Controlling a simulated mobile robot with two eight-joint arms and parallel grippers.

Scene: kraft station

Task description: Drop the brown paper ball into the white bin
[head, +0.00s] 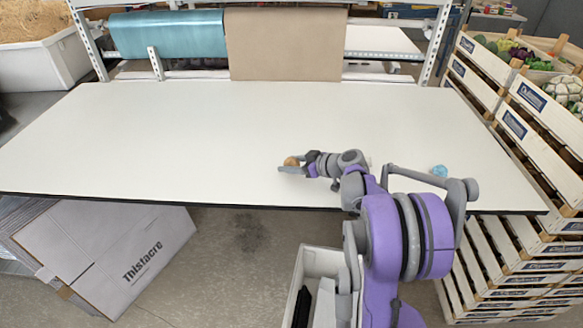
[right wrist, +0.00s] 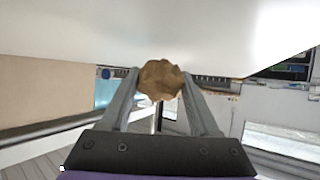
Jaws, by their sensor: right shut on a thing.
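The brown paper ball (head: 291,162) is crumpled and small, and sits between the fingers of my right gripper (head: 290,167) over the front middle of the white table. In the right wrist view the ball (right wrist: 161,80) is pinched between the two grey fingertips, so the right gripper is shut on it. A white bin (head: 318,262) stands on the floor below the table's front edge, partly hidden by my right arm. Something dark shows inside the bin. My left gripper is not in view.
The white table (head: 190,130) is mostly bare. A blue ball (head: 439,171) lies at its right, near my arm. Paper rolls (head: 285,45) hang on a rack at the back. Wooden crates (head: 510,125) stack at the right. A cardboard box (head: 105,255) lies at the front left.

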